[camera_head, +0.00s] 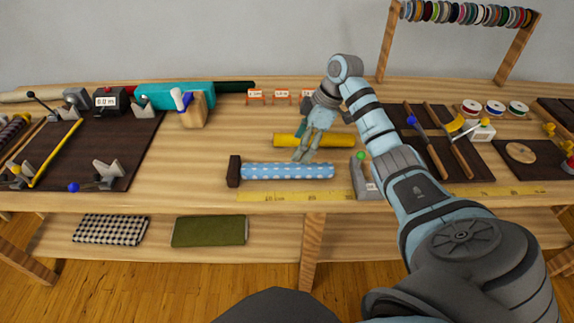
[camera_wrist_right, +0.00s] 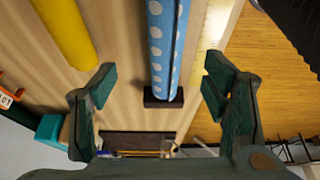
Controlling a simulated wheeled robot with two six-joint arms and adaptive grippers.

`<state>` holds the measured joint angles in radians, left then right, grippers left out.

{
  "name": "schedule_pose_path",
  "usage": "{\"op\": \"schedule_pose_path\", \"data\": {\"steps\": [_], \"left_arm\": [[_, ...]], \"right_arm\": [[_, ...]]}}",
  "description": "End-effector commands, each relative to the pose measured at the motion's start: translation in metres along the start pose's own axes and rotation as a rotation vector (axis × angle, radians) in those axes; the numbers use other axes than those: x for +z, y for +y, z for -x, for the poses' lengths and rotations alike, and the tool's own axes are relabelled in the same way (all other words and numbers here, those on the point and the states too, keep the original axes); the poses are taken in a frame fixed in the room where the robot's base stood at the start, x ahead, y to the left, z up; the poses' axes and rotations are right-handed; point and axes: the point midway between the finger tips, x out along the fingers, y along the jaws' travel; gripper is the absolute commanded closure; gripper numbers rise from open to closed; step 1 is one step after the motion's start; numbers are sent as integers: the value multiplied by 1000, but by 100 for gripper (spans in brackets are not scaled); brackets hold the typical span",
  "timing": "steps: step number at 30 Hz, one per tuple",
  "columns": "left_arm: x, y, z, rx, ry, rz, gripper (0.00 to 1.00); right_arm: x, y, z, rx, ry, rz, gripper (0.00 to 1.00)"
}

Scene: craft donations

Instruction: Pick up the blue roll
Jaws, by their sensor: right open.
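The blue roll (camera_head: 288,171) with white dots lies on the table near its front edge, its left end against a dark brown block (camera_head: 234,171). In the right wrist view the blue roll (camera_wrist_right: 163,45) runs down the middle to the dark block (camera_wrist_right: 163,97). My right gripper (camera_head: 308,150) is open and empty above the table, just behind the roll in the head view. In the wrist view its two fingers (camera_wrist_right: 160,88) stand apart, one on each side of the roll's line. Contact with the roll cannot be seen. My left gripper is not in view.
A yellow roll (camera_head: 290,140) lies behind the blue one and also shows in the wrist view (camera_wrist_right: 68,30). A grey stand with a green knob (camera_head: 367,182) is just right of the blue roll. A yellow measuring strip (camera_head: 275,196) runs along the front edge.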

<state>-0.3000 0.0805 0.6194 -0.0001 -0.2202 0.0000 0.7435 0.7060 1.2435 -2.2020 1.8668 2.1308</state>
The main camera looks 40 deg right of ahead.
Motion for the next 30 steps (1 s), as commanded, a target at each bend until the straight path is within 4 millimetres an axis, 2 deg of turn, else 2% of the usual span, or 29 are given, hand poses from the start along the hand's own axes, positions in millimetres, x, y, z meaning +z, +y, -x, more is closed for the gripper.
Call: {"op": "schedule_pose_path", "data": {"steps": [1, 3, 8, 12, 15, 22, 30], "left_arm": [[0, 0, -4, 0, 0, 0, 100], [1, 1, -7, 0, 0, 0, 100], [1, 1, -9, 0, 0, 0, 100], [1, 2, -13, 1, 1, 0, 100], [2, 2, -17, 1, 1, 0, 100], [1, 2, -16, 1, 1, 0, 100], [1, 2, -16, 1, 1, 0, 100]], "right_arm": [[0, -1, -16, -4, 2, 1, 31], [0, -1, -30, -3, 2, 1, 31], [-4, -3, -49, -2, 3, 4, 31], [-16, -10, -75, -3, 5, 5, 31], [-14, -9, -90, -2, 4, 4, 31], [-14, -8, -92, 1, 4, 5, 31], [-14, -8, -92, 0, 4, 5, 75]]}}
